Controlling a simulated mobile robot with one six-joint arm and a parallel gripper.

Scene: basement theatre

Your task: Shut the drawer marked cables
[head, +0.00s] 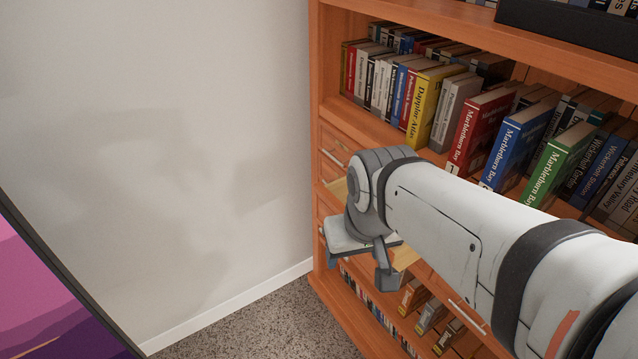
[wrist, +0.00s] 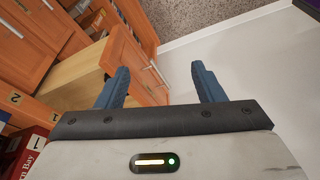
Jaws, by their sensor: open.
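An open drawer with a pale wood inside (wrist: 72,82) and an orange wood front (wrist: 122,62) sticks out of the bookcase in the wrist view. No cables label is readable on it. In the head view my arm hides most of it; a pale wood piece shows beside my wrist (head: 406,257). My gripper (wrist: 160,82) is open, with nothing between its two blue fingers. Its left finger in the wrist view overlaps the drawer's near edge; I cannot tell whether they touch.
The orange bookcase (head: 328,60) holds rows of books (head: 480,125) above and smaller items low down. A closed drawer front with a handle (head: 333,157) sits under the books. A bare wall (head: 170,120) stands at left, with a little speckled carpet (head: 270,325) free below.

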